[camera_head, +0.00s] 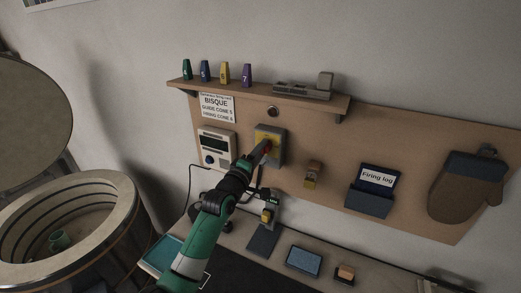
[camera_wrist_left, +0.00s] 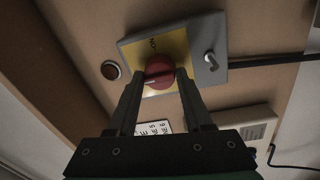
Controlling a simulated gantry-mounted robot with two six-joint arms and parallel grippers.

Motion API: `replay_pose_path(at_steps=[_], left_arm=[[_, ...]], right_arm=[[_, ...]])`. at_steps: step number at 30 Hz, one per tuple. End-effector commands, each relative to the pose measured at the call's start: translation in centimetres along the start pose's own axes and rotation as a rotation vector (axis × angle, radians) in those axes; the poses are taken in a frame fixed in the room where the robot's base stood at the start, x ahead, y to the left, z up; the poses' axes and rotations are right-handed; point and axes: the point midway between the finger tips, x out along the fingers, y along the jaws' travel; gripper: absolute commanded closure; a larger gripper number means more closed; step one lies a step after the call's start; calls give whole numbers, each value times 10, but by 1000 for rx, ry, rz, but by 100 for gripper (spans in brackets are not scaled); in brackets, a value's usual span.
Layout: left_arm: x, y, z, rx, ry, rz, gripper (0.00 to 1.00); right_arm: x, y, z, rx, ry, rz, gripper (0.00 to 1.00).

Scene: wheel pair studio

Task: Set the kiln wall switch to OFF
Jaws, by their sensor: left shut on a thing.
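The kiln wall switch (camera_head: 278,134) is a grey box with a yellow face on the wooden board. It also shows in the left wrist view (camera_wrist_left: 205,38), with the lettering ON at the top of its yellow plate. Its red knob (camera_wrist_left: 158,70) has a pale line on it; which setting the line marks I cannot tell. My left gripper (camera_head: 263,150) reaches the switch from the lower left. In the left wrist view my left gripper (camera_wrist_left: 159,77) has its fingers on either side of the knob, shut on it. My right gripper is not seen.
A controller (camera_head: 216,145) hangs left of the switch and a padlock-like piece (camera_head: 313,174) right of it. A shelf (camera_head: 260,92) with coloured cones runs above. The firing log holder (camera_head: 370,200) and mitt (camera_head: 465,188) hang further right. The open kiln (camera_head: 110,190) stands left.

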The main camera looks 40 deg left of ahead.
Motion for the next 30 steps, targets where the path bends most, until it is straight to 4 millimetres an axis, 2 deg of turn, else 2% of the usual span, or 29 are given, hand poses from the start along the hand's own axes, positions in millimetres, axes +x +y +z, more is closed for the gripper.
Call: replay_pose_path(at_steps=[14,15,19,30], left_arm=[[0,-2,0,-16,1,-3,100],[0,-2,0,-16,1,-3,44],[0,-1,0,-15,1,-3,21],[-2,0,0,-14,1,0,20]], right_arm=[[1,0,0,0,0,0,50],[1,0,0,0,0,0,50],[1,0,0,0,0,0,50],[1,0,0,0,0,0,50]])
